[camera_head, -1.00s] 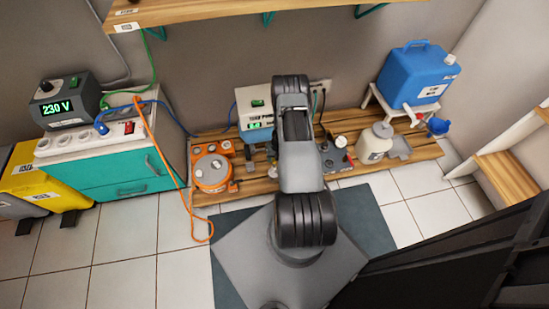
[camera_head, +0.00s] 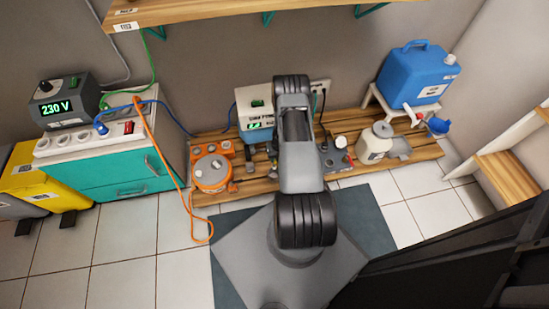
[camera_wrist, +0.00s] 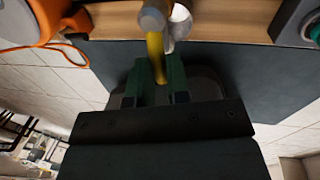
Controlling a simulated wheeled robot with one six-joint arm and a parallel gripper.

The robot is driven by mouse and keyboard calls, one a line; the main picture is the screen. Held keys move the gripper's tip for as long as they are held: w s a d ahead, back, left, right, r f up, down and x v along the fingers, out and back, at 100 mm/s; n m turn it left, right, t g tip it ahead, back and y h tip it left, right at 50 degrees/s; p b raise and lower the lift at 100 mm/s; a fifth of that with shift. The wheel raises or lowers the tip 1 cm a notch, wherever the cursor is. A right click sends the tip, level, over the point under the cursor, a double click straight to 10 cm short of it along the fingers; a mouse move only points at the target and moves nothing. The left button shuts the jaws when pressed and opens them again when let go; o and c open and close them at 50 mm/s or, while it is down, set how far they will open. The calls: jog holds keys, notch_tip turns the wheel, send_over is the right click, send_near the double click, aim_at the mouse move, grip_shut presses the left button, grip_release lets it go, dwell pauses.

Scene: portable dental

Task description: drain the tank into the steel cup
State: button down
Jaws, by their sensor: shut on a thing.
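In the wrist view my gripper (camera_wrist: 156,78) is shut on a yellow lever (camera_wrist: 154,52). The lever sits between its green fingers and runs up to rounded grey-white fittings (camera_wrist: 153,20). In the head view my own arm hides the gripper, the lever and what they join. A blue plastic tank (camera_head: 415,75) with a tap stands on a white stand at the back right, apart from my arm. I cannot make out the steel cup or tell which tank the lever belongs to.
An orange round device (camera_head: 211,172) stands on the wooden platform (camera_head: 262,186) left of my arm; it also shows in the wrist view (camera_wrist: 22,22). A cream jar (camera_head: 375,146) stands to the right. An orange cable (camera_head: 178,180) hangs down to the floor at the left.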

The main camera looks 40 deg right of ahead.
jog(key=shift+w+d+n+g+h+b, duration=0.15)
jog(key=shift+w+d+n+g+b, duration=0.65)
jog(key=shift+n, duration=2.05)
jog(key=shift+w+d+n+g+h+b, duration=0.15)
jog(key=shift+d+n+b, duration=0.8)
jog(key=shift+n+b, duration=1.4)
jog(key=shift+w+d+n+g+h+b, duration=0.35)
jog(key=shift+d+n+b, duration=0.5)
jog(key=shift+n, duration=2.45)
jog(key=c, duration=1.1)
grip_release()
notch_tip(320, 180, up, 14)
jog(key=w+d+p, duration=0.1)
jog(key=w+p, duration=0.1)
jog(key=p, duration=0.2)
jog(key=shift+w+f+p, duration=0.2)
jog(key=shift+w+p, duration=0.05)
jog(key=shift+p, duration=0.15)
